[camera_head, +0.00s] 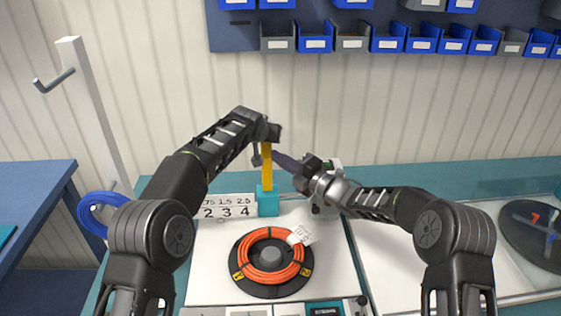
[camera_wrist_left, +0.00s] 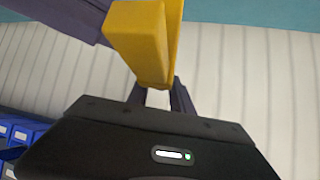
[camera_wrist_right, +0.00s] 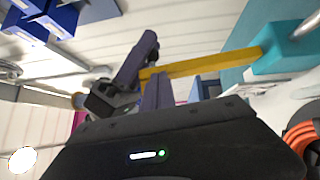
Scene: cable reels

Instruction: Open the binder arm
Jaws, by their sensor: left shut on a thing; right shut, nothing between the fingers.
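The binder arm (camera_head: 266,167) is a yellow bar standing upright on a teal block (camera_head: 268,204) behind the cable reel. In the left wrist view the yellow bar (camera_wrist_left: 140,42) runs down to my fingers. My left gripper (camera_head: 262,150) is shut on the bar near its top. My right gripper (camera_head: 278,156) is shut and empty, with its dark purple fingers close to the bar's right side; I cannot tell whether they touch it. The right wrist view shows the yellow bar (camera_wrist_right: 205,66) reaching to the teal block (camera_wrist_right: 285,48), with my left gripper (camera_wrist_right: 140,62) at its other end.
A reel of orange cable (camera_head: 262,275) with a white tag (camera_head: 300,235) lies in front of the block. A number board (camera_head: 228,207) is left of the block. A dark disc (camera_head: 530,232) is at the far right. Blue and grey bins (camera_head: 389,38) hang on the wall.

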